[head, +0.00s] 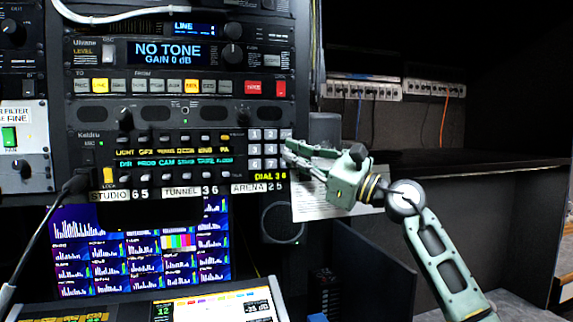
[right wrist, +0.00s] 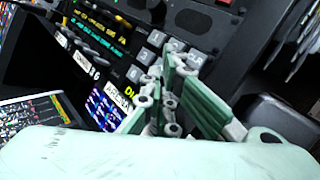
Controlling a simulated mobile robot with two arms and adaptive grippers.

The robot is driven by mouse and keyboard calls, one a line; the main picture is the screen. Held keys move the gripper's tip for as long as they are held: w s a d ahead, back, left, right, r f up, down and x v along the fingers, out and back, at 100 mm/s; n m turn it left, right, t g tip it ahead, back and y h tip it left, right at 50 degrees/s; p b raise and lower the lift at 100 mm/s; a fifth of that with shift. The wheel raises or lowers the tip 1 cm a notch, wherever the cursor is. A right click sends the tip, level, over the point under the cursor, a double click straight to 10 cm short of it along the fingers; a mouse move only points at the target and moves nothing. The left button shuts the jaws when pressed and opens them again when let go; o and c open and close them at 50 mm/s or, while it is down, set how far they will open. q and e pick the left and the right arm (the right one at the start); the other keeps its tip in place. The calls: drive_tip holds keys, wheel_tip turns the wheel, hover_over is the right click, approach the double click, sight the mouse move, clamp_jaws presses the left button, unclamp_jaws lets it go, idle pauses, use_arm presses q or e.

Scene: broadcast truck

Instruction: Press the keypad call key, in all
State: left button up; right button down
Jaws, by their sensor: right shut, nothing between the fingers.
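The keypad (head: 257,149), a block of pale grey keys, sits at the right end of the Keldru panel (head: 160,150) in the rack. It also shows in the right wrist view (right wrist: 157,39), partly hidden by my fingers. I cannot tell which key is the call key. My right gripper (head: 289,147) is shut and empty, its fingertips at the keypad's right edge and covering part of its right side. In the right wrist view the closed fingers (right wrist: 172,60) point at the keys; contact is unclear. A yellow DIAL readout (head: 269,176) is lit below the keypad. My left gripper is not in view.
Above are a row of lit buttons (head: 165,86) and a NO TONE display (head: 168,52). Below are labels STUDIO, TUNNEL and ARENA, a monitor (head: 140,245) and a lit console (head: 220,305). A paper sheet (head: 310,205) hangs behind my right gripper. A black cable (head: 45,232) hangs at left.

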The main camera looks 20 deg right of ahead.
drive_tip(key=shift+w, duration=0.35)
drive_tip(key=shift+w, duration=0.3)
idle(0.9)
drive_tip(key=shift+s, duration=0.7)
